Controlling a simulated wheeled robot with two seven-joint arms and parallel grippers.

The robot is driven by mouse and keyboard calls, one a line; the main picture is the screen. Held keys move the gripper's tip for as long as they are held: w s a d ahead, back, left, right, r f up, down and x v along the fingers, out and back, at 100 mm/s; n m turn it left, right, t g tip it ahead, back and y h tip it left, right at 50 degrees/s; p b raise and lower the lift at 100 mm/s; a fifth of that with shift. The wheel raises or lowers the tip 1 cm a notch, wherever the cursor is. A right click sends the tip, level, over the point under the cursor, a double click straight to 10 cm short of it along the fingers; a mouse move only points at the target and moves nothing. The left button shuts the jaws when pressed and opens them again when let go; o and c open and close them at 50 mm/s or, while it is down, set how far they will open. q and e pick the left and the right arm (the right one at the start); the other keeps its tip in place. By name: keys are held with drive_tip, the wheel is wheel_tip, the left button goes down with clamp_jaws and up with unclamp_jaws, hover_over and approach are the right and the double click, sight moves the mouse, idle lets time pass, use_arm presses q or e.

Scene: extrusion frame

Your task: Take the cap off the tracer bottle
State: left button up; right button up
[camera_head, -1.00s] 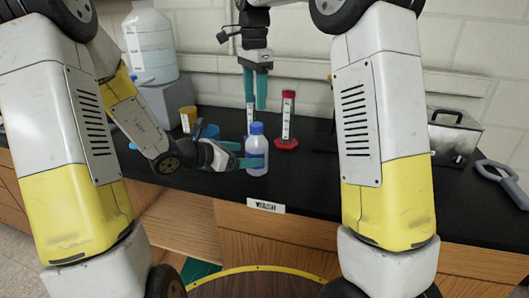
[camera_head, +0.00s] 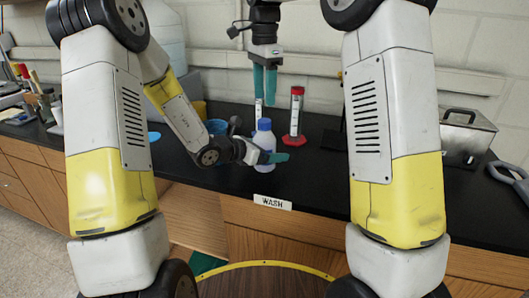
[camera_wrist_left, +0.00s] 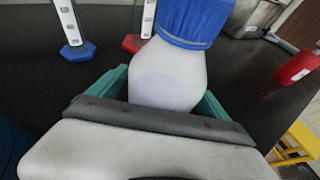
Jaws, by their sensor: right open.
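The tracer bottle (camera_head: 265,141) is pale with a blue cap (camera_head: 264,124) on its top, and stands upright on the black bench. In the left wrist view the bottle body (camera_wrist_left: 168,75) rises between my left gripper's teal fingers (camera_wrist_left: 165,100), with the blue cap (camera_wrist_left: 195,22) at the top edge. My left gripper (camera_head: 268,157) is low around the bottle; whether its fingers press on it I cannot tell. My right gripper (camera_head: 264,82) points down, open and empty, its fingertips above the cap in the picture and apart from it.
A red-topped cylinder (camera_head: 294,112) on a red base stands right of the bottle; another cylinder (camera_head: 259,110) stands behind it. A metal box (camera_head: 463,136) stands far right. A WASH label (camera_head: 272,202) marks the bench front.

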sight(264, 120)
use_arm(q)
clamp_jaws()
use_arm(e)
drive_tip(key=m, duration=1.3)
drive_tip(key=shift+f, duration=4)
clamp_jaws()
